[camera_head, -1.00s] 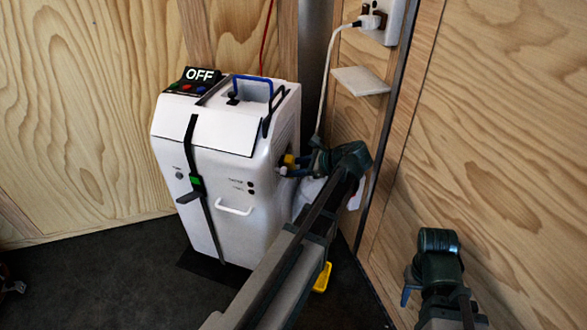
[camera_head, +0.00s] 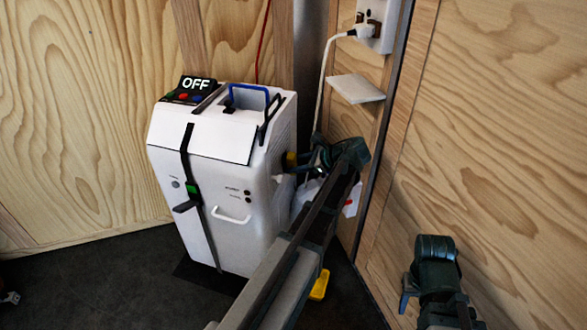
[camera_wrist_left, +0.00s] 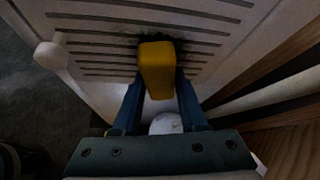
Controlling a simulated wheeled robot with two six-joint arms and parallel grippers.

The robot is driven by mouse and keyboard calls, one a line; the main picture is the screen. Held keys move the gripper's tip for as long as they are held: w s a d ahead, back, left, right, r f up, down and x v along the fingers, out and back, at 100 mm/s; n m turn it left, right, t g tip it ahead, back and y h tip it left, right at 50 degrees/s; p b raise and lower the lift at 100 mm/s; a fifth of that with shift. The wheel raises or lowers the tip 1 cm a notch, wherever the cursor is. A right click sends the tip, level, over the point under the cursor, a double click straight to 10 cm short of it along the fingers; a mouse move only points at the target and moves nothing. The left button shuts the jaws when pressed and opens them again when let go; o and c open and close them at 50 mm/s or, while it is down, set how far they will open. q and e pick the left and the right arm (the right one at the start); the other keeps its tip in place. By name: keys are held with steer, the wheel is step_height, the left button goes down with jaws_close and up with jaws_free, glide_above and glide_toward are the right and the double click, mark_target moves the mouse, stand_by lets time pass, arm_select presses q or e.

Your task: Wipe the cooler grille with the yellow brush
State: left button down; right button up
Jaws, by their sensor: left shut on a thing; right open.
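The white cooler (camera_head: 222,225) stands upright in the corner, with an "OFF" display on top. Its slotted grille (camera_wrist_left: 100,45) fills the upper part of the left wrist view; in the head view that side is seen edge-on. My left gripper (camera_head: 296,163) is shut on the yellow brush (camera_wrist_left: 157,68), between its blue fingers in the left wrist view. The brush's dark bristles are at the grille slats and seem to touch them. My right gripper (camera_head: 406,292) is open and empty at the lower right.
A white socket with plug (camera_head: 372,25) and cable is on the wall above a small shelf (camera_head: 356,88). A yellow object (camera_head: 320,285) lies on the floor beside the cooler. Wooden walls close in behind and on the right.

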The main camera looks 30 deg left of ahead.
arm_select(q)
steer(key=shift+w+a, duration=0.3)
steer(key=shift+w, duration=0.45)
steer(key=w, duration=0.3)
steer(key=shift+w+a, duration=0.25)
steer(key=shift+s, duration=0.1)
steer(key=shift+s+d, duration=0.15)
steer(key=shift+s, duration=0.75)
steer(key=shift+s+d, duration=0.15)
steer(key=shift+s, duration=0.7)
steer(key=shift+s, duration=0.1)
steer(key=shift+s+d, duration=0.25)
steer(key=shift+s, duration=0.55)
steer(key=shift+s+d, duration=0.2)
steer(key=shift+s, duration=0.6)
